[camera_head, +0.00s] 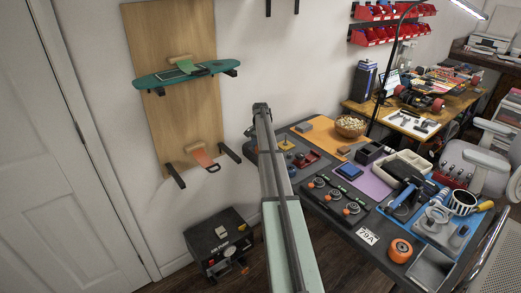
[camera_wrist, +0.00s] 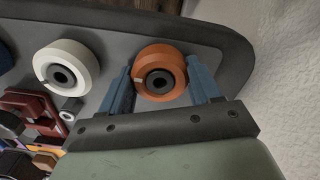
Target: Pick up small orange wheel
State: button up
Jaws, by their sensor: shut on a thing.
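A small orange wheel (camera_wrist: 160,57) with a dark hub is between the blue fingers of my gripper (camera_wrist: 161,85) in the wrist view. The fingers are shut on its sides. The wheel is over the grey tabletop near its rounded corner; I cannot tell whether it touches the surface. In the head view my arm hides the gripper and this wheel. Another orange wheel (camera_head: 400,250), looking larger, lies at the near right of the table.
A wall (camera_wrist: 288,70) stands close on the right. In the head view, trays and tools crowd the right side of the table.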

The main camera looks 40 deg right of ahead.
notch_tip(320, 180, up, 9)
jog(key=shift+m, duration=0.6)
jog(key=s+d+r, duration=0.1)
jog(key=d, duration=0.3)
jog(key=s+d+r, duration=0.1)
jog(key=d, duration=0.4)
jog(key=s+d+r, duration=0.1)
jog(key=d, duration=0.3)
jog(key=shift+s+d+r, duration=0.2)
jog(key=shift+s+r, duration=0.05)
jog(key=shift+s, duration=0.15)
jog(key=shift+w+n, duration=0.1)
jog(key=shift+n, duration=0.5)
jog(key=shift+f, duration=0.15)
jog(key=shift+f, duration=1.8)
jog(key=shift+f, duration=0.15)
jog(key=shift+f, duration=2.55)
